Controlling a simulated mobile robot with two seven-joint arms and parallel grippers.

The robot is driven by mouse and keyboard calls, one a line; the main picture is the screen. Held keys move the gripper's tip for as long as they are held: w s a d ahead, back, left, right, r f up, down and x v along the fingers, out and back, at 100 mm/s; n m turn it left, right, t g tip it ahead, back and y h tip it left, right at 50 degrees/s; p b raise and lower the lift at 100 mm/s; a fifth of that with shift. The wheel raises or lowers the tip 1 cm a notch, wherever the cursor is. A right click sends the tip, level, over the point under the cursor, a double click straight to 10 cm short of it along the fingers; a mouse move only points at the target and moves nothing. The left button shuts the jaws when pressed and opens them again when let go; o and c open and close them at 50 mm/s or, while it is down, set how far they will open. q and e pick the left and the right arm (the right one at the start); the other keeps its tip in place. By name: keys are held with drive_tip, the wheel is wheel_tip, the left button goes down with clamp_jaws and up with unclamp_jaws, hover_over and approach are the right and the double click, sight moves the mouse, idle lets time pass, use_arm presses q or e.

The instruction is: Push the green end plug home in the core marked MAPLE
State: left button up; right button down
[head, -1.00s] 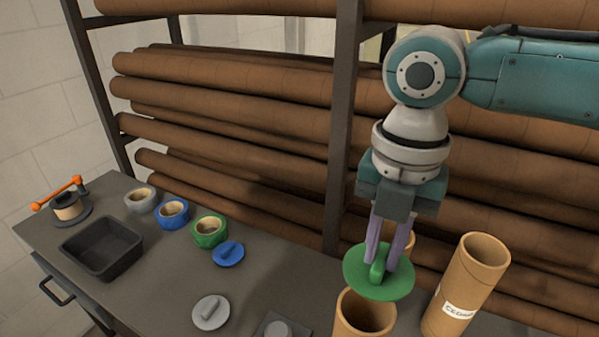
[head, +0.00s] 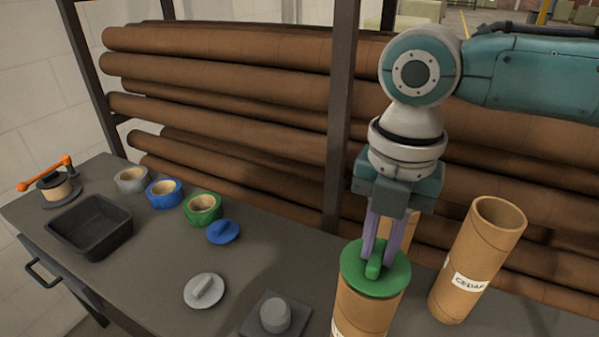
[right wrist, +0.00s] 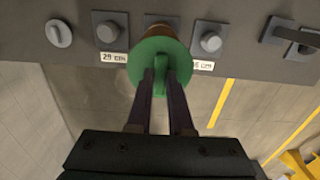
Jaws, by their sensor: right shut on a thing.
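The green end plug (head: 352,274) is a round disc with an upright grip tab. My right gripper (head: 378,258) points down and is shut on that tab. The plug covers the mouth of a brown cardboard core (head: 363,312); any gap left under the disc cannot be made out. This core stands upright, and only a sliver of its label shows at the bottom edge, too little to read. In the right wrist view the plug (right wrist: 146,72) hides most of the core (right wrist: 160,27). My left gripper is not in view.
A core marked CEDAR (head: 475,255) stands to the right, and another core is partly hidden behind my gripper. A blue plug (head: 223,232), a grey plug (head: 205,291), tape rolls (head: 203,209) and a black tray (head: 90,228) lie left. A rack of long rollers (head: 230,100) stands behind.

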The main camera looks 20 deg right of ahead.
drive_tip(key=shift+f+p, duration=0.15)
drive_tip(key=shift+p, duration=0.3)
idle(0.9)
idle(0.6)
drive_tip(key=shift+f, duration=0.4)
idle(0.5)
drive_tip(key=c, duration=0.6)
unclamp_jaws()
drive_tip(key=o, duration=0.4)
drive_tip(key=shift+r, duration=0.1)
